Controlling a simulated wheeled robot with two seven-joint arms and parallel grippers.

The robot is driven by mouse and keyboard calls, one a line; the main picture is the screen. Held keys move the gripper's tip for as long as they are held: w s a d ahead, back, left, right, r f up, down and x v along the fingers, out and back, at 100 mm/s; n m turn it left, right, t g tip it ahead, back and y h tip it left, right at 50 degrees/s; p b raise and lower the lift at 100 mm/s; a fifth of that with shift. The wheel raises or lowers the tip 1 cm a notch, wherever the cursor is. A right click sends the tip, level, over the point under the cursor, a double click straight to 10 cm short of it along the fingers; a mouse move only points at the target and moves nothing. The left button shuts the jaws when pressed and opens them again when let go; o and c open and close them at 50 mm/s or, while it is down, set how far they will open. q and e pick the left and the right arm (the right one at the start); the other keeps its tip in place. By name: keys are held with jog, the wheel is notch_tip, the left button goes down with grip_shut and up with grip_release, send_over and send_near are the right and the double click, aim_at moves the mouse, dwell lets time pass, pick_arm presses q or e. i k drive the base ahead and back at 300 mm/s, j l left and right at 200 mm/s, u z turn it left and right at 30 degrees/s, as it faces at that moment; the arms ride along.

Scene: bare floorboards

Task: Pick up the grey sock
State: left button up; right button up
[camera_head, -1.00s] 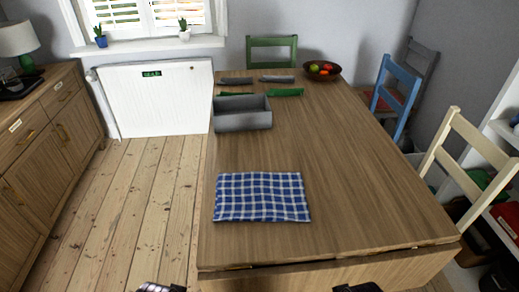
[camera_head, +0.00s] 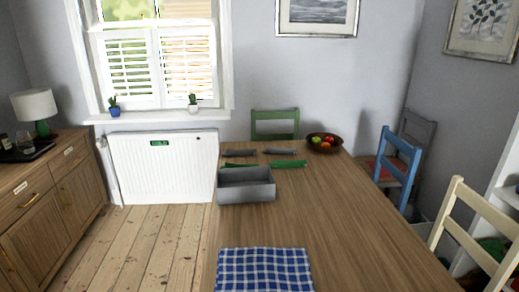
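Two flat grey strips, which look like grey socks, lie at the far end of the wooden table (camera_head: 330,225). One grey sock (camera_head: 239,153) is on the left and the other grey sock (camera_head: 280,151) is to its right. Two green strips, one on the left (camera_head: 240,164) and one on the right (camera_head: 288,164), lie just nearer to me. They are too small to make out well. A grey open box (camera_head: 246,195) stands in front of them. Neither of my grippers is in view.
A blue checked cloth (camera_head: 264,271) lies at the near end of the table. A fruit bowl (camera_head: 324,144) stands at the far right. Green (camera_head: 275,125), blue (camera_head: 398,165) and cream (camera_head: 470,230) chairs stand around the table. Floor is free at the left.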

aim_at(280, 151)
jog(key=j, duration=1.1)
jog(key=i+j+z, duration=0.1)
jog(key=j, duration=0.25)
jog(key=i+j+z, duration=0.15)
jog(key=j, duration=0.2)
jog(key=i+j+z, duration=0.1)
jog(key=j, duration=0.3)
jog(key=i+j+z, duration=0.15)
jog(key=j, duration=0.2)
jog(key=i+j+z, duration=0.1)
jog(key=j, duration=0.3)
jog(key=i+j+z, duration=0.15)
jog(key=i+j, duration=0.15)
jog(key=i+j+z, duration=0.1)
jog(key=i+j, duration=0.2)
jog(key=i+j+z, duration=0.15)
jog(key=i+j, duration=0.15)
jog(key=i+j+z, duration=0.15)
jog(key=j, duration=0.3)
jog(key=i+j+z, duration=0.1)
jog(key=i+j, duration=0.25)
jog(key=i+j+z, duration=0.15)
jog(key=j, duration=0.35)
jog(key=i, duration=0.05)
